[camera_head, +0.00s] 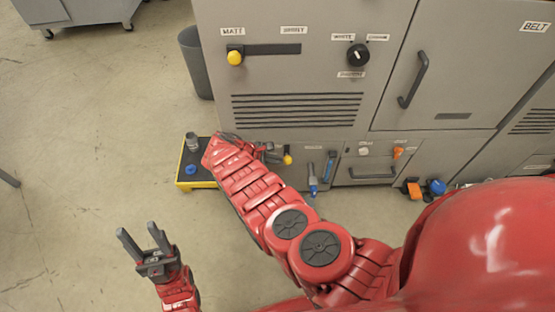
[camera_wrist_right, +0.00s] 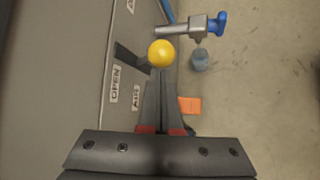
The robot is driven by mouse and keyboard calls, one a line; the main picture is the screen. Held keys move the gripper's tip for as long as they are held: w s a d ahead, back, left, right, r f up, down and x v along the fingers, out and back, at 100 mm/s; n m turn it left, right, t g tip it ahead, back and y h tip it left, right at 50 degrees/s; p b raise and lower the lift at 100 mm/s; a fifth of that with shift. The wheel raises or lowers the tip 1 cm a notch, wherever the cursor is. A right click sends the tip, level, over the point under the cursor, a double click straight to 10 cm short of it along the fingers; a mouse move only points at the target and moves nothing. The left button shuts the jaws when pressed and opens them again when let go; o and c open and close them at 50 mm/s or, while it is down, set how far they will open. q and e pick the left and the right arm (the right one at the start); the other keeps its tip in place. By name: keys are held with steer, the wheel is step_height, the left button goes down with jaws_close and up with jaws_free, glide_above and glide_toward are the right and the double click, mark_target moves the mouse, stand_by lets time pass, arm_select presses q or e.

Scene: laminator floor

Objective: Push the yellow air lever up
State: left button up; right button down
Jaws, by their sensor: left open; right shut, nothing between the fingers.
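The yellow air lever's ball knob (camera_wrist_right: 161,54) sticks out on a dark arm from the grey panel, beside the OPEN and AIR labels, in the right wrist view. It also shows low on the machine in the head view (camera_head: 287,159). My right gripper (camera_wrist_right: 160,78) is shut and empty. Its fingertips are right at the knob; whether they touch it I cannot tell. In the head view my right forearm partly covers this gripper (camera_head: 272,156). My left gripper (camera_head: 137,233) is open and empty over the floor, away from the machine.
A valve with a blue handle (camera_wrist_right: 220,22) sits beside the lever. An orange part (camera_wrist_right: 190,105) shows past the fingers. A black-and-yellow platform (camera_head: 196,184) stands left of my right forearm. Another yellow knob (camera_head: 235,57) is on the MATT slider.

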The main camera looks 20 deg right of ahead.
steer(key=w+p+v, duration=0.1)
steer(key=p+v, duration=0.3)
steer(key=v, duration=0.5)
steer(key=shift+s, duration=0.2)
steer(key=shift+r, duration=0.1)
